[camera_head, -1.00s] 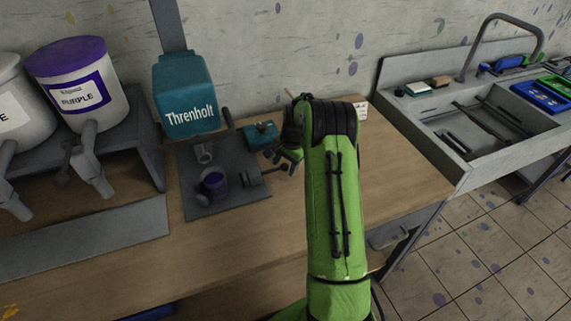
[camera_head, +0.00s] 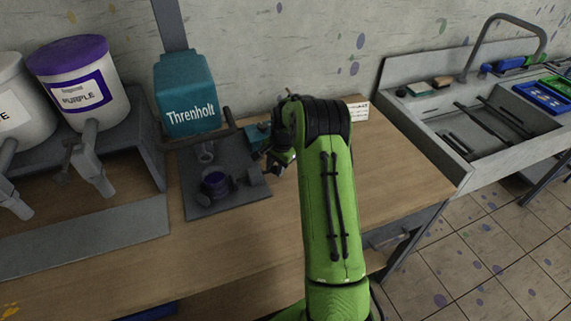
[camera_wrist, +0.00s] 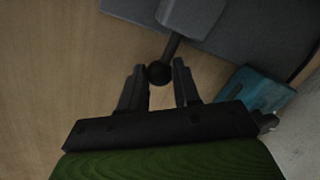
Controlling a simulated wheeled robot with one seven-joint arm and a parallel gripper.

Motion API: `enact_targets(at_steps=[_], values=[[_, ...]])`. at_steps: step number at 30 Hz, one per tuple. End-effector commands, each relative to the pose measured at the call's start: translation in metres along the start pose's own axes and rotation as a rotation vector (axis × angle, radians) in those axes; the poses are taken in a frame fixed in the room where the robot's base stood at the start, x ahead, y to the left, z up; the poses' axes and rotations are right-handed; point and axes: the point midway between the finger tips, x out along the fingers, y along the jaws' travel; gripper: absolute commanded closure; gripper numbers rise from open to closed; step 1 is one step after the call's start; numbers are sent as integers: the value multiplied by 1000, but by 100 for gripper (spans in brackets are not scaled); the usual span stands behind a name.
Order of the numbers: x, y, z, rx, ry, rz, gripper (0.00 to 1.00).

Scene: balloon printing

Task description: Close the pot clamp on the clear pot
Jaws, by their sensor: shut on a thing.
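The clear pot (camera_head: 215,184), with purple inside, stands on the dark grey base plate under the teal Threnholt machine (camera_head: 187,95). The pot clamp (camera_head: 257,178) is a grey block just right of the pot. Whether its jaw touches the pot is too small to tell. In the wrist view the clamp's grey block (camera_wrist: 190,14) has a rod ending in a dark ball knob (camera_wrist: 159,73). My gripper (camera_wrist: 158,78) is shut on this knob, a finger on each side. In the head view my gripper (camera_head: 277,160) is at the clamp's right, partly hidden by my arm.
A small teal box (camera_head: 258,133) lies behind my gripper, close to it; it also shows in the wrist view (camera_wrist: 252,88). A dark lever (camera_head: 230,122) juts from the machine. Paint tubs, including a purple one (camera_head: 80,85), stand left. The bench front (camera_head: 225,245) is clear.

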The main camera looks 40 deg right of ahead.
Motion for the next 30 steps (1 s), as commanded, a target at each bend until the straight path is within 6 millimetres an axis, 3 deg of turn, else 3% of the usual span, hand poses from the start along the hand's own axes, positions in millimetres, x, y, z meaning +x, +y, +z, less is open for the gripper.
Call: enact_targets(at_steps=[3,10,11,15,25,30], values=[[2,-8,13,-10,-3,-1,100],[1,-8,13,-10,-3,-1,100],[1,-8,13,-10,-3,-1,65],[1,-8,12,-8,-2,-1,44],[-4,-8,12,-6,1,-3,44],[-40,-8,11,-6,3,-5,44]])
